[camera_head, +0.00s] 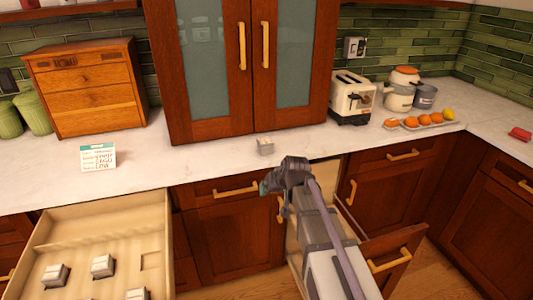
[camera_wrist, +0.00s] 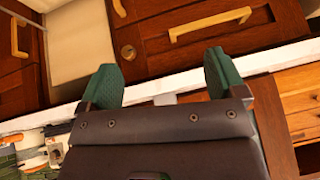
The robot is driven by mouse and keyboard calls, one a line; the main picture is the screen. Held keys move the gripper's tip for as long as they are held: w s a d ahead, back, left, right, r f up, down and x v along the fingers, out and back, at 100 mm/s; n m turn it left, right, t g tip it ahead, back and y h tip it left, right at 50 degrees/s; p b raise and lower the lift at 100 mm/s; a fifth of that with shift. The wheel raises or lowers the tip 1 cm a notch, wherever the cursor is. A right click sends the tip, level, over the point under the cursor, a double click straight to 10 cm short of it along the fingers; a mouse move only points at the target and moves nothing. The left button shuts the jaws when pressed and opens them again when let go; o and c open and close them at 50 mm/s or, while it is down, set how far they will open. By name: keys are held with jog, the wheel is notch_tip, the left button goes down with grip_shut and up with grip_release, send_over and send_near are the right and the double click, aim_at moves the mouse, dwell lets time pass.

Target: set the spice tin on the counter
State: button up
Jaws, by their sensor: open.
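A small pale grey tin (camera_head: 265,146) stands on the white counter (camera_head: 215,160) in front of the glass-door cabinet. Similar tins, one of them here (camera_head: 103,266), sit in the open drawer at the lower left; I cannot read which is spice. My gripper (camera_head: 272,183) is near the counter's front edge, just in front of the tin on the counter. In the wrist view my gripper (camera_wrist: 160,78) has its two green fingers wide apart, with nothing held. A pale patch (camera_wrist: 165,98) at the counter edge between the fingers may be that tin.
The pale wooden drawer (camera_head: 155,225) is open at lower left. Another drawer (camera_head: 395,250) stands open beside my arm. A label card (camera_head: 98,157) and wooden box (camera_head: 88,95) are on the left; a toaster (camera_head: 352,97) and orange fruit tray (camera_head: 420,122) on the right.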

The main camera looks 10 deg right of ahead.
jog(key=w+r+t, duration=0.3)
jog(key=w+t, duration=0.1)
jog(key=w, duration=0.5)
jog(key=t, duration=0.3)
send_near(267, 144)
jog(key=w, duration=0.2)
jog(key=shift+n, duration=0.4)
jog(key=b+x, duration=0.2)
jog(key=x, duration=0.3)
jog(key=f+b+x, duration=0.1)
jog(key=b+x, duration=0.1)
jog(key=x, duration=0.4)
jog(key=shift+s+a, duration=0.1)
jog(key=shift+s+r, duration=0.1)
jog(key=shift+c, duration=0.2)
jog(key=c, duration=1.1)
jog(key=shift+o, duration=0.2)
notch_tip(267, 144, up, 10)
jog(key=p, duration=1)
jog(key=shift+r, duration=0.15)
jog(key=shift+f, duration=0.2)
